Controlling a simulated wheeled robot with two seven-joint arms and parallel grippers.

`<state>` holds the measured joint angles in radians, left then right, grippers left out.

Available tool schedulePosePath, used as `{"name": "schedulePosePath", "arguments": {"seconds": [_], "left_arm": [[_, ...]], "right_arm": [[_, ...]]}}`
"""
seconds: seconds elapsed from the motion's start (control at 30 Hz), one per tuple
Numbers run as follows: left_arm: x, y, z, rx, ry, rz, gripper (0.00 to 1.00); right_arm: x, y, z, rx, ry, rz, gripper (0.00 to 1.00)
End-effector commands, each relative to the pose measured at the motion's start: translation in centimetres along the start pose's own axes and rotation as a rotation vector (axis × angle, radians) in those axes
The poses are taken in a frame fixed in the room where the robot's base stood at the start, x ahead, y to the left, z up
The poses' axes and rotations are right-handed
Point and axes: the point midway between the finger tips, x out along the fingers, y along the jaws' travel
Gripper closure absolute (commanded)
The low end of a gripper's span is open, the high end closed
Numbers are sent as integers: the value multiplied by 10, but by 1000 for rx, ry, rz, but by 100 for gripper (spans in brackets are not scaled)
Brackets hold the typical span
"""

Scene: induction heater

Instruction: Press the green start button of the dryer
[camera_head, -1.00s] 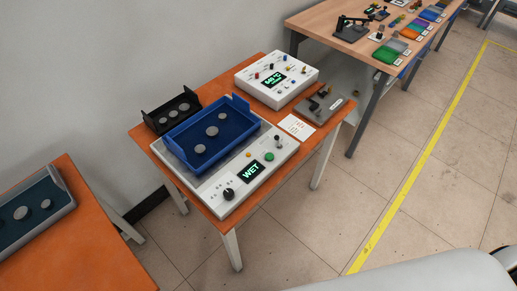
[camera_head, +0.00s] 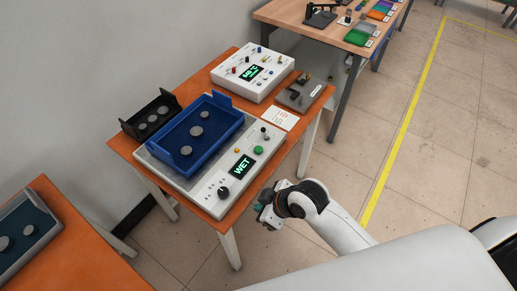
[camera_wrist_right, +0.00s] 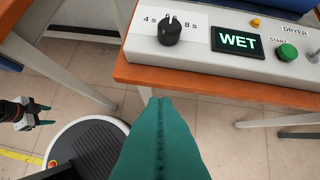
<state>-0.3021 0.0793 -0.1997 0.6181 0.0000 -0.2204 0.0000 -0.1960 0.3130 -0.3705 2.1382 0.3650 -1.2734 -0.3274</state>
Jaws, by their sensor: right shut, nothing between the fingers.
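The white dryer (camera_head: 207,195) stands on the orange table, its display (camera_head: 242,166) reading WET. Its green start button (camera_head: 258,150) is on the panel right of the display; it also shows in the right wrist view (camera_wrist_right: 287,51), under the label START. My right gripper (camera_head: 260,208) is shut and empty, just off the table's front edge, apart from the button. In the wrist view its teal fingers (camera_wrist_right: 160,105) are together, below the panel, left of the button. My left gripper (camera_wrist_right: 42,115) shows at the left of the wrist view, its fingers apart, away from the dryer.
A black knob (camera_head: 223,192) and a yellow button (camera_head: 238,150) are also on the panel, with a small metal switch (camera_head: 266,134) beyond the green button. A blue tray (camera_head: 215,130) with grey discs sits on the dryer. Another white device (camera_head: 253,70) stands behind.

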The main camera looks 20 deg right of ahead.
Motion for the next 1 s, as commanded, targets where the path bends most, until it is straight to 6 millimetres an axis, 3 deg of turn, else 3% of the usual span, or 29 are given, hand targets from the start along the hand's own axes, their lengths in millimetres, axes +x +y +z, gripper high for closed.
{"name": "schedulePosePath", "arguments": {"seconds": [0.03, 0.1, 0.23, 0.4, 0.6, 0.7, 0.8, 1.0], "left_arm": [[1, 1, 1, -1, -1, 1, 48], [1, 1, 1, -1, -2, 1, 48], [1, 1, 3, -2, -5, 2, 48], [1, 2, 4, -1, -7, 2, 48], [1, 1, 4, -1, -7, 2, 48], [1, 1, 4, -1, -7, 2, 48], [1, 1, 4, 0, -7, 2, 48], [1, 1, 4, 1, -6, 1, 48]], "right_arm": [[2, -5, 20, -113, -39, 24, 100], [7, -8, 41, -251, -87, 65, 100], [17, -25, 68, -461, -149, 115, 100], [24, -76, 90, -655, -198, 116, 100], [14, -154, 106, -767, -227, 45, 100], [7, -180, 111, -789, -235, 11, 100], [2, -197, 114, -800, -238, -14, 100], [-1, -206, 115, -805, -242, -28, 100]]}}
